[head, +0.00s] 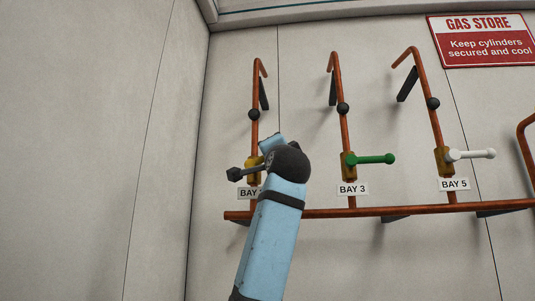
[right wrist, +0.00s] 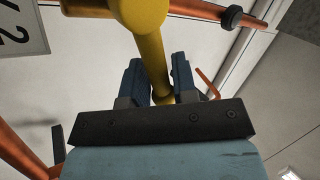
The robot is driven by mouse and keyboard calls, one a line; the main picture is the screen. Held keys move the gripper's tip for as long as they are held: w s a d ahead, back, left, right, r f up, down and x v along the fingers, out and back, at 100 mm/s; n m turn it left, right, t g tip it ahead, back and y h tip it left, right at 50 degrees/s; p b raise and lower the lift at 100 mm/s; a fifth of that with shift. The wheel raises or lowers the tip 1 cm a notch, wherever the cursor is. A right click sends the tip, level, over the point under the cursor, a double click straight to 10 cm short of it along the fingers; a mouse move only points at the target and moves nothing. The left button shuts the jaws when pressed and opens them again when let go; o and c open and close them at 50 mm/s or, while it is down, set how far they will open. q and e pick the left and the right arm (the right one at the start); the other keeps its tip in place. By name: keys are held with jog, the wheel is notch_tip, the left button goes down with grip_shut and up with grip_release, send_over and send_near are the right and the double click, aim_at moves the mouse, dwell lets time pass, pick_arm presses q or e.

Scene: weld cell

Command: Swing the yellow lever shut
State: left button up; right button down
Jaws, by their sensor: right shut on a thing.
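The yellow lever shows in the right wrist view (right wrist: 150,55). It runs from a thick yellow hub down between the two blue fingers of my right gripper (right wrist: 158,75), which is shut on it. In the head view a bit of yellow (head: 254,161) shows at the leftmost valve, above a partly covered BAY label (head: 246,193). My right arm and wrist cover most of that lever there, so its angle to the pipe is hard to tell. My left gripper is in neither view.
To the right, a green lever (head: 375,159) at BAY 3 and a white lever (head: 472,154) at BAY 5 stick out sideways from their copper pipes. A copper manifold pipe (head: 400,210) runs below. The wall at left is bare.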

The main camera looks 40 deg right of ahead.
jog(key=m+h, duration=0.1)
jog(key=m, duration=0.1)
jog(key=f+m+g+h, duration=0.1)
jog(key=m, duration=0.1)
jog(key=shift+s+d+f+m+h, duration=0.1)
jog(key=shift+s+f+m+h, duration=0.1)
jog(key=shift+m+h, duration=0.15)
jog(key=m+g+h, duration=0.1)
jog(key=f+m+g+h, duration=0.1)
jog(key=m, duration=0.1)
jog(key=m+g+h+p, duration=0.1)
jog(key=m, duration=0.1)
jog(key=shift+d+f, duration=0.1)
jog(key=shift+f, duration=0.25)
jog(key=c, duration=1.1)
grip_release()
jog(key=shift+s, duration=0.2)
